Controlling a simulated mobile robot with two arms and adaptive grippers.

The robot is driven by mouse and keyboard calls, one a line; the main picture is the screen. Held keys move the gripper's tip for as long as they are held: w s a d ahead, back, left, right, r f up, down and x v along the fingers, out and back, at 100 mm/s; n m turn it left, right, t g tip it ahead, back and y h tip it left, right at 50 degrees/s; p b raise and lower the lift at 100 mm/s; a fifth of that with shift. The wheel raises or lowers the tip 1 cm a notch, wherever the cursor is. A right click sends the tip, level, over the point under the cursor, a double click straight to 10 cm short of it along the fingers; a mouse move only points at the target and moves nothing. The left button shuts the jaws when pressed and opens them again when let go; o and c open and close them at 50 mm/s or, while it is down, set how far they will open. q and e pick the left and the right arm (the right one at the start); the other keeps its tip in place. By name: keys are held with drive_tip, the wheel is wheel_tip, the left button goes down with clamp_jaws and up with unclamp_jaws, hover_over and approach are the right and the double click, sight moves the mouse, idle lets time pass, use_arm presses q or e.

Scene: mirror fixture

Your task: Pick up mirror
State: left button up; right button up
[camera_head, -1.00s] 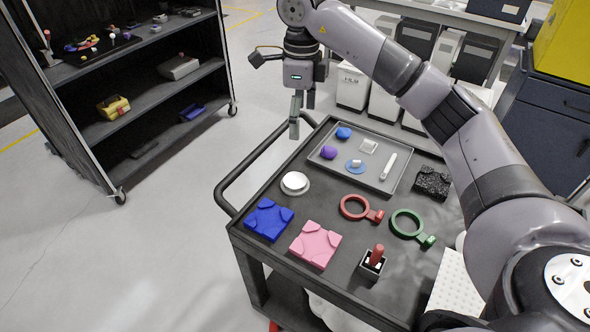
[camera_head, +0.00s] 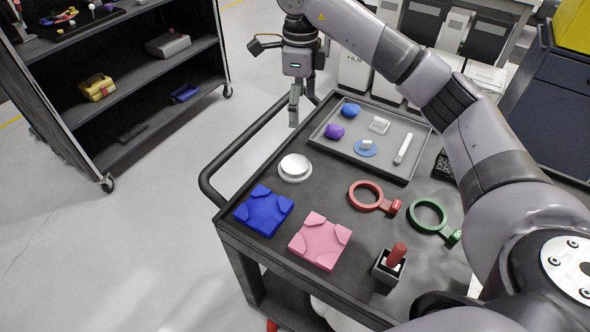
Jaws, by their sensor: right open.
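A round, silver-white disc with a pale rim (camera_head: 295,167), which looks like the mirror, lies flat on the dark cart top (camera_head: 335,190), near its left edge. My right gripper (camera_head: 302,112) hangs pointing down above and behind the disc in the picture, near the left edge of the grey tray. Its fingers are apart with nothing between them, and it does not touch the disc. The disc is fully in view. My left gripper is not in view.
The tray (camera_head: 372,172) holds several small items. A blue block (camera_head: 264,211), a pink block (camera_head: 320,241), a red ring (camera_head: 366,195), a green ring (camera_head: 428,216) and a red-handled tool in a holder (camera_head: 390,264) share the cart. A black handle rail (camera_head: 262,138) runs along its left side.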

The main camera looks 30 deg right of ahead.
wheel_tip(320, 180, down, 3)
drive_tip(key=p, duration=0.2)
hover_over(295, 163)
drive_tip(key=f, duration=0.4)
drive_tip(key=d+f, duration=0.1)
drive_tip(key=f, duration=0.2)
drive_tip(key=shift+s, duration=0.2)
drive_tip(key=shift+f, duration=0.65)
drive_tip(key=f+p, duration=0.1)
drive_tip(key=f, duration=0.1)
drive_tip(key=a+f+p, duration=0.1)
drive_tip(key=f, duration=0.1)
drive_tip(key=shift+f, duration=0.7)
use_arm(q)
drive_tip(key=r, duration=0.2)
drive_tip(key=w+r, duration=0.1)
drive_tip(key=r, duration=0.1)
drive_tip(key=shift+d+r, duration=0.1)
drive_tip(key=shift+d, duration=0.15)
use_arm(e)
drive_tip(key=shift+c, duration=0.4)
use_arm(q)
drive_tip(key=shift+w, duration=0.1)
use_arm(e)
drive_tip(key=shift+w+r, duration=0.1)
drive_tip(key=c, duration=1.3)
